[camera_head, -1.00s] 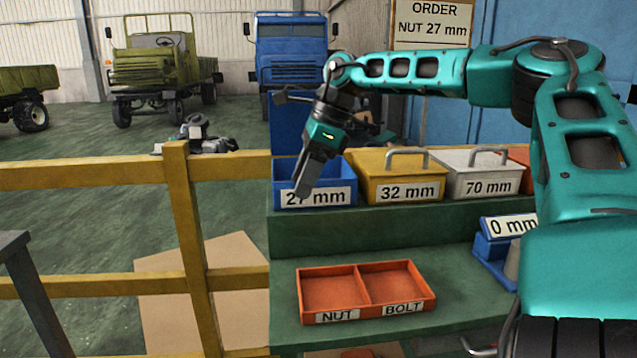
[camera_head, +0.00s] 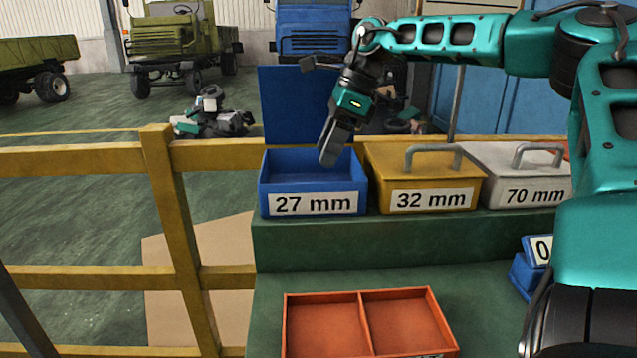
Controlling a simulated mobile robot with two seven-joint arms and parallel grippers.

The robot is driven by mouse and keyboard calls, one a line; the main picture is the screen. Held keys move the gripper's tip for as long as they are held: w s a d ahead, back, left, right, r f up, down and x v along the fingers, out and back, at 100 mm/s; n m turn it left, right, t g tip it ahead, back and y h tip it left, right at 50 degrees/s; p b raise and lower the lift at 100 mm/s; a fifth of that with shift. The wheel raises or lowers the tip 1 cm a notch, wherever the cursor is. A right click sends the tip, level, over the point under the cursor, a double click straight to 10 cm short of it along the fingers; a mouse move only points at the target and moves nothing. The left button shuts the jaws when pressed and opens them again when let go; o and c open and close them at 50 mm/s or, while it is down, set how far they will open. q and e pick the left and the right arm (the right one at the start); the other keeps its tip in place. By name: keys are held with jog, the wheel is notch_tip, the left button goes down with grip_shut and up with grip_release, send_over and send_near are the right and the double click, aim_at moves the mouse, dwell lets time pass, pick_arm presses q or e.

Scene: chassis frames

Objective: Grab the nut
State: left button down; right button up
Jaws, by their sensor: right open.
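No nut shows in the head view. The blue bin (camera_head: 268,196) labelled 27 mm stands open on the green shelf, with its blue lid raised at the back. Its front wall hides most of its floor. My right gripper (camera_head: 329,158) is open, tilted downward, over the right part of the blue bin as seen in the picture. I see nothing between its fingers. My left gripper is not in view.
A yellow bin (camera_head: 425,177) labelled 32 mm and a grey bin (camera_head: 500,170) labelled 70 mm stand to the right, both with handled lids shut. An orange two-part tray (camera_head: 363,325) lies on the lower green surface. A yellow railing (camera_head: 185,240) is at the left.

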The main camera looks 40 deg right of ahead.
jog(key=shift+w+f, duration=0.2)
jog(key=shift+f, duration=0.25)
jog(key=b+x, duration=0.1)
jog(key=x, duration=0.5)
jog(key=shift+f, duration=0.3)
jog(key=shift+c, duration=0.4)
grip_shut()
